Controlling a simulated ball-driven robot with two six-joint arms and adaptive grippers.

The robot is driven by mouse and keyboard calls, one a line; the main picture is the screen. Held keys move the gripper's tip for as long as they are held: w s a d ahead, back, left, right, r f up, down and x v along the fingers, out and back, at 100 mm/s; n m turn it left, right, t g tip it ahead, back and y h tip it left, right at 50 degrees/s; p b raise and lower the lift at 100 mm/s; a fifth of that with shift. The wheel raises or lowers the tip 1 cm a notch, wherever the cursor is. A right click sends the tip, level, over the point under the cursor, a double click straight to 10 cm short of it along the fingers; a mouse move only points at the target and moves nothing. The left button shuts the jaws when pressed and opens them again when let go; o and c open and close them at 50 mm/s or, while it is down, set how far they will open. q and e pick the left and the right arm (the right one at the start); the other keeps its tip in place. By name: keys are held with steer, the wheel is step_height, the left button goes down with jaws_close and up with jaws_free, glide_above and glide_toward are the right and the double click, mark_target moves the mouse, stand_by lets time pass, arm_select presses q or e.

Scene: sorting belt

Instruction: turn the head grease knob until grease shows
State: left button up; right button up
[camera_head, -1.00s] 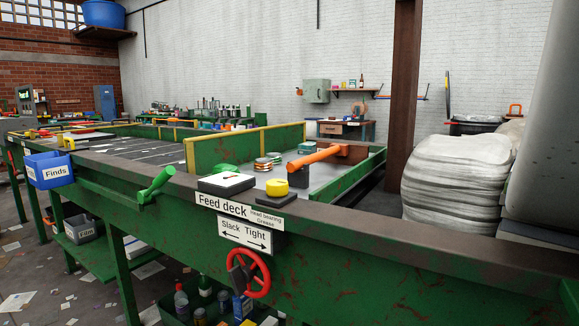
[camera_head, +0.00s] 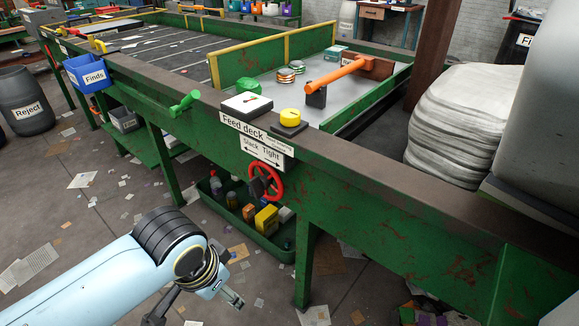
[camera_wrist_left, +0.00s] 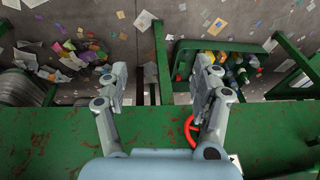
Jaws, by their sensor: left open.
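The grease knob (camera_head: 290,117) is a round yellow cap on a dark block, on the rim of the green feed deck (camera_head: 400,215). A partly legible label on the deck's front lies just below it. I can make out no grease at this size. My left gripper (camera_head: 193,308) is low in front of the deck, below and left of the knob, apart from it. In the left wrist view its two fingers (camera_wrist_left: 159,72) are spread with nothing between them. The knob is not visible in that view. My right gripper is in neither view.
A red handwheel (camera_head: 266,183) sits on the deck's front under the Slack/Tight sign (camera_head: 264,151). A green crank (camera_head: 184,103) and a white box (camera_head: 246,104) are left of the knob. A crate of bottles (camera_head: 230,215) stands below.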

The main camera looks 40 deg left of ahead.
arm_select(q)
steer(key=w+r+p, duration=0.3)
steer(key=w+r, duration=0.1)
steer(key=r, duration=0.7)
step_height(320, 180, up, 19)
steer(key=n+g+h+p, duration=0.1)
steer(key=n+g+p, duration=0.15)
steer(key=n, duration=0.55)
glide_above(290, 112)
steer(key=shift+n, duration=0.3)
step_height(290, 112, down, 11)
steer(key=shift+r, duration=0.2)
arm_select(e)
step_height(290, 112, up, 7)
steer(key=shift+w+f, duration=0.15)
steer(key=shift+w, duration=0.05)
arm_select(q)
steer(key=c, duration=1.2)
steer(key=shift+r, duration=0.1)
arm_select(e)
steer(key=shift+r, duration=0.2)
